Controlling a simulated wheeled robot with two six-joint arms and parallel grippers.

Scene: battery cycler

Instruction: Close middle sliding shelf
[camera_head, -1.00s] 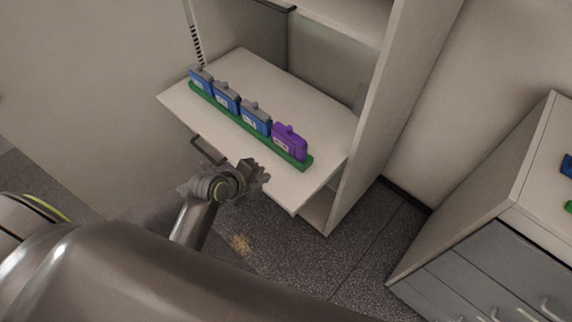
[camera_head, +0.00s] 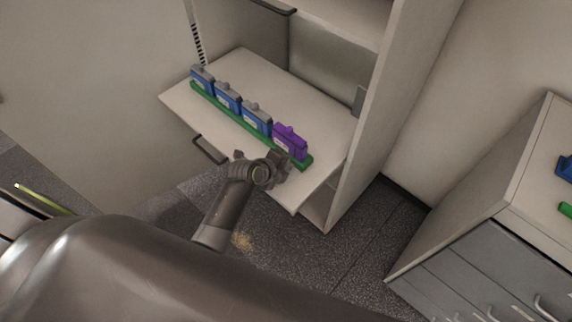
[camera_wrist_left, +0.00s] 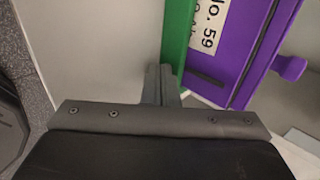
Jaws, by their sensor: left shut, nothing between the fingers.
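The middle sliding shelf (camera_head: 225,133) is a pale board pulled out of the cabinet, with a dark handle (camera_head: 209,150) below its front edge. On it a green strip (camera_head: 232,118) carries a row of blue battery packs (camera_head: 228,97) and one purple pack (camera_head: 290,141) at the right end. My left gripper (camera_head: 281,160) is at the shelf's front edge near the purple pack. In the left wrist view its shut, empty fingers (camera_wrist_left: 160,86) are beside the green strip and purple pack; contact cannot be told. My right gripper is not in view.
The cabinet's side panel (camera_head: 385,110) stands right of the shelf. A grey drawer unit (camera_head: 480,265) is at the lower right, with a blue item (camera_head: 566,168) and a green item (camera_head: 566,209) on top. Open floor (camera_head: 320,240) lies between them.

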